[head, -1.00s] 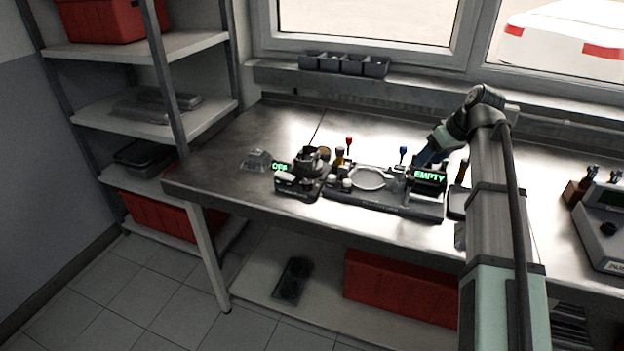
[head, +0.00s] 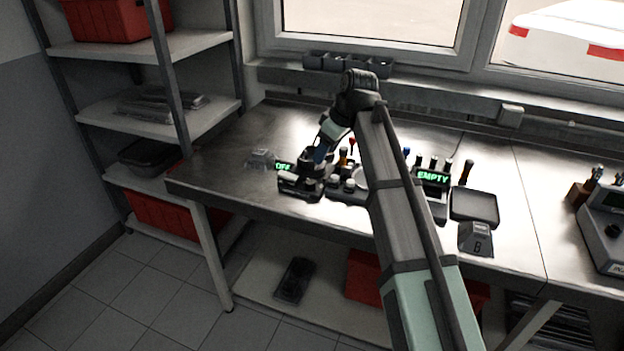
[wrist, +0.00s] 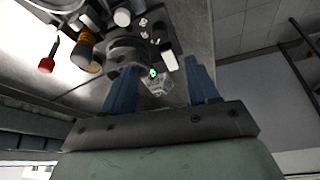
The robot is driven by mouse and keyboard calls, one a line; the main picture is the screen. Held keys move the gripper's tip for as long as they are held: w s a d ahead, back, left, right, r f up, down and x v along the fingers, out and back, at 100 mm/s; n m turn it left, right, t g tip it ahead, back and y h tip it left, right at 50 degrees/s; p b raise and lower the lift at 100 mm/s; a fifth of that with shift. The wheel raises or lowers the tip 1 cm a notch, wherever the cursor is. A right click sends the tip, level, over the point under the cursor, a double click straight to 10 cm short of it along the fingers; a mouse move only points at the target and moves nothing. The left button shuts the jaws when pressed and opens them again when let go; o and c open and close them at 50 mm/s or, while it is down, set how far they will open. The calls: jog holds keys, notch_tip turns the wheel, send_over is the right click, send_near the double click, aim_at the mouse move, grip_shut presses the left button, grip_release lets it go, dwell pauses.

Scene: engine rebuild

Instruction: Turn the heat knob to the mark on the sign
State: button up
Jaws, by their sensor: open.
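A dark heater unit (head: 300,188) with a green "OFF" display (head: 283,167) stands on the bench, left of centre. I cannot pick out its heat knob for certain. A small grey sign block (head: 261,157) stands to its left; its marking is too small to read. Another grey block (head: 476,240) with a dark character like "8" or "B" stands at the right. My gripper (head: 319,158) is over the heater unit, its blue fingers open and apart. In the wrist view my gripper (wrist: 160,65) shows nothing clearly held; the green display (wrist: 153,72) and sign block (wrist: 158,86) appear between the fingers.
Red-handled (head: 351,142) and other tools stand upright close by. A green "EMPTY" display (head: 432,176) and a dark tray (head: 474,206) are to the right. Grey bins (head: 347,64) line the sill.

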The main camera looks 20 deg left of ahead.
aim_at(311, 181)
jog(key=x, duration=1.3)
jog(key=shift+w, duration=0.1)
jog(key=c, duration=1)
jog(key=m, duration=0.2)
jog(key=m+t, duration=0.1)
jog(key=m, duration=0.1)
jog(key=shift+t+h, duration=0.3)
jog(key=m, duration=0.2)
jog(key=m+t+h, duration=0.1)
jog(key=m, duration=0.2)
jog(key=shift+s+a+m+h, duration=0.15)
jog(key=shift+s+m+h, duration=0.05)
jog(key=shift+m+h, duration=0.1)
